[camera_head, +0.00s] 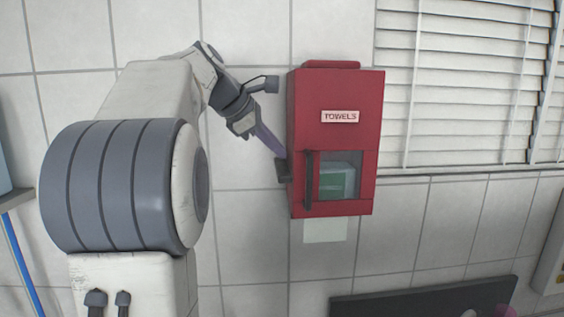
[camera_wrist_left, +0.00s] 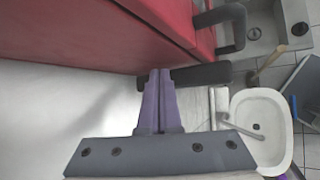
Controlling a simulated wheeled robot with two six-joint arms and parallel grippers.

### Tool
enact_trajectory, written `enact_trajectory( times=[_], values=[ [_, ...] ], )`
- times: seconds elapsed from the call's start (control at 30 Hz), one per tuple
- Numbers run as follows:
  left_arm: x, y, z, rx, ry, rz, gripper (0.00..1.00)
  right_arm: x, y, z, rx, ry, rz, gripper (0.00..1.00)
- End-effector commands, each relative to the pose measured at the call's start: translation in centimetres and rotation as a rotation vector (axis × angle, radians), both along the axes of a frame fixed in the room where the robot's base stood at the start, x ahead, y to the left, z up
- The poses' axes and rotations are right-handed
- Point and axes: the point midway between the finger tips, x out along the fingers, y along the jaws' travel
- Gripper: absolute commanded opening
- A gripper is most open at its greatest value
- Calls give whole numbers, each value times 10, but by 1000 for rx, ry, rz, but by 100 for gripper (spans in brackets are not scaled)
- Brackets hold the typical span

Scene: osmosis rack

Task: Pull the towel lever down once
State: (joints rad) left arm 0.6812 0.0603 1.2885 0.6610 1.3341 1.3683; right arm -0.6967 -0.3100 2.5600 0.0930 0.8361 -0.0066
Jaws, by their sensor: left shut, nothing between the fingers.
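The red towel dispenser (camera_head: 338,95) hangs on the tiled wall, marked TOWELS, and fills the upper left of the left wrist view (camera_wrist_left: 80,30). Its dark lever (camera_head: 282,172) sticks out low on its left side; in the left wrist view the lever is a dark bar (camera_wrist_left: 205,75). My left gripper (camera_head: 281,153) is shut and empty, its purple fingers pointing down and right. The fingertips (camera_wrist_left: 160,73) are at or just above the lever; I cannot tell if they touch. My right gripper is not in view.
A dark vertical handle (camera_head: 308,180) is on the dispenser's front, beside a window. A pale sheet (camera_head: 325,230) shows below the box. Window blinds (camera_head: 460,80) are to the right. The left wrist view shows a white basin (camera_wrist_left: 262,105) below. The wall left of the dispenser is bare.

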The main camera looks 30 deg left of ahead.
Motion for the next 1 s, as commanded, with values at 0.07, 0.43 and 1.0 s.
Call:
enact_trajectory(
  times=[0.07, 0.43, 1.0],
  values=[
    [0, 0, -1, 0, 0, 0, 0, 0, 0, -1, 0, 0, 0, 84],
    [0, 0, 21, 0, 0, 0, 0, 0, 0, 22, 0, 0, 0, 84],
    [0, 0, 49, 0, 0, 0, 0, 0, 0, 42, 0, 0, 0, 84]
  ],
)
